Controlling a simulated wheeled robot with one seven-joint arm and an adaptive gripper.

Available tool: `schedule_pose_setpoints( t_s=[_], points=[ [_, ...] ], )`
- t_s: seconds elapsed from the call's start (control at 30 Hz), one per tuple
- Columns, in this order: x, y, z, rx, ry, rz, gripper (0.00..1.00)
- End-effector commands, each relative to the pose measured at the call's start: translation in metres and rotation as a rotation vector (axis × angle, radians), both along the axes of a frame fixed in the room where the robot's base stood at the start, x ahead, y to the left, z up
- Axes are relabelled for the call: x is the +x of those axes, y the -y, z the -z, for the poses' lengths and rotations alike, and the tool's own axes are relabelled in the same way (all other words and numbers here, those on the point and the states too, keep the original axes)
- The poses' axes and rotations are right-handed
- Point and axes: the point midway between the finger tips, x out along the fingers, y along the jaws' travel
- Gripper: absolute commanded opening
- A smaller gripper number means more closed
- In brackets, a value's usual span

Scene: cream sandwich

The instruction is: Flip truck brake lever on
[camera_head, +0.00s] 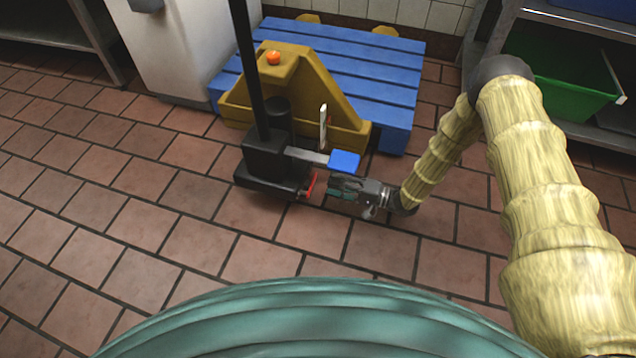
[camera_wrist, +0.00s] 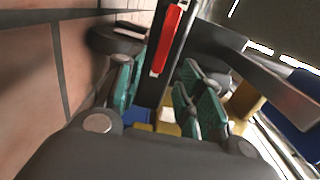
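The truck (camera_head: 265,165) has a black base and mast and a yellow body. A thin red lever (camera_head: 311,186), which looks like the brake lever, stands on the base's near right side. It also shows in the wrist view as a red bar (camera_wrist: 168,42) on a dark post. My gripper (camera_head: 333,190) is low, just right of the lever and pointing left at it. In the wrist view its teal fingers (camera_wrist: 160,82) are apart with nothing held between them. The red bar lies ahead, roughly in line with the gap. I cannot tell whether a finger touches it.
A blue pad (camera_head: 345,160) on a grey arm sticks out just above my gripper. The blue slatted pallet (camera_head: 350,60) lies behind the truck. A shelf with a green bin (camera_head: 565,75) stands at the right. The tiled floor at left is clear.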

Motion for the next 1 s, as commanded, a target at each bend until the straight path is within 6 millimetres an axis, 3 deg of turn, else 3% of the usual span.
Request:
schedule_pose_setpoints(
  t_s=[0.2, 0.4, 0.83, 1.0],
  points=[
    [0.01, -0.033, 0.003, 0.0, 0.001, -0.001, 0.38],
    [0.017, -0.052, 0.001, -0.001, 0.002, 0.0, 0.38],
    [0.019, -0.058, 0.0, -0.002, 0.0, 0.001, 0.38],
    [0.019, -0.058, 0.0, -0.002, 0.0, 0.001, 0.07]
  ],
)
